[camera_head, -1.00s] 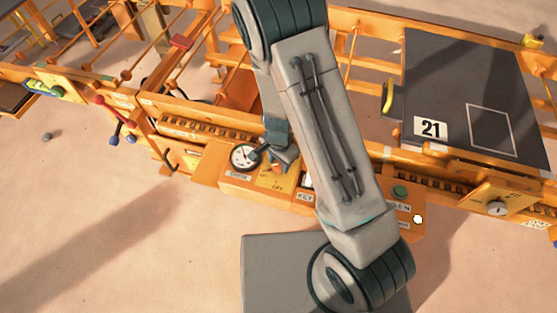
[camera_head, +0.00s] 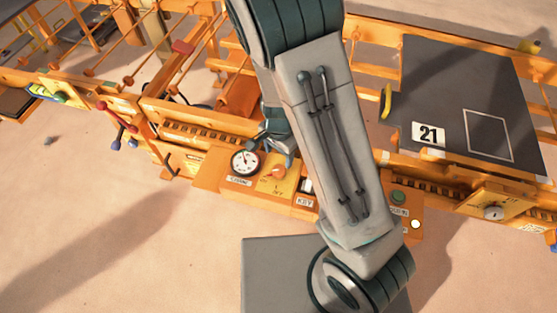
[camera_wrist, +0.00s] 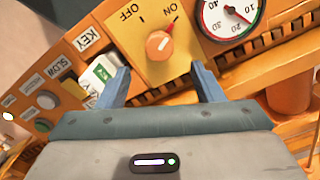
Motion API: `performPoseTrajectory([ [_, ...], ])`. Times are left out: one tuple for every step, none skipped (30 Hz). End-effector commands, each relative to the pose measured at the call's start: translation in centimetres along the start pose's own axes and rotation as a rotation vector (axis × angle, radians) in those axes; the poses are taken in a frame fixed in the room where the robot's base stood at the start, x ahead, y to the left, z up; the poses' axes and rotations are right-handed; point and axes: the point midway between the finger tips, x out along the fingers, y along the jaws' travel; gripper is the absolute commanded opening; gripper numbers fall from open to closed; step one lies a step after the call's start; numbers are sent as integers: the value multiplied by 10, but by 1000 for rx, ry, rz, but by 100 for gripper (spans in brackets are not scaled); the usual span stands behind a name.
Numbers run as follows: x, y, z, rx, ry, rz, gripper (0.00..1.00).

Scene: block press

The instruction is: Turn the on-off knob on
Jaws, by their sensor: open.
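The on-off knob (camera_wrist: 159,44) is a round orange dial on a yellow plate (camera_wrist: 142,70) in the wrist view. Its red pointer aims at the ON mark; OFF is on the other side. The knob also shows in the head view (camera_head: 278,172), on the orange control panel. My gripper (camera_wrist: 163,80) is open, its two blue fingers apart. Nothing is between the fingers. In the wrist view they lie below the knob in the picture, clear of it. In the head view my arm hides part of the panel.
A round gauge (camera_wrist: 229,17) sits beside the knob plate. On the other side are a KEY label (camera_wrist: 89,39), a green-and-white switch (camera_wrist: 103,72) and several push buttons. A dark plate marked 21 (camera_head: 470,75) lies at the right of the orange machine.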

Motion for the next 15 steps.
performPoseTrajectory([
  [-15, -1, 0, -3, 2, -4, 61],
  [-21, -1, 0, -2, 1, -4, 61],
  [-29, -1, 0, -3, 2, -4, 61],
  [-34, -1, 1, -2, 1, -4, 61],
  [-39, -1, 0, -2, 1, -3, 61],
  [-44, -1, 0, -2, 1, -3, 61],
  [-48, -1, 0, -1, 0, -3, 61],
  [-51, -1, 0, -2, 0, -3, 61],
  [-54, -1, 0, -2, 1, -2, 61],
  [-56, -1, 0, -1, 1, -2, 61],
  [-58, -1, 0, 0, 0, -1, 61],
  [-60, -1, 0, 0, 0, -1, 61],
  [-61, 0, 0, 1, 0, -1, 61],
  [-61, 0, 0, 1, 0, -1, 61],
  [-61, 0, 0, 1, 0, 0, 61],
])
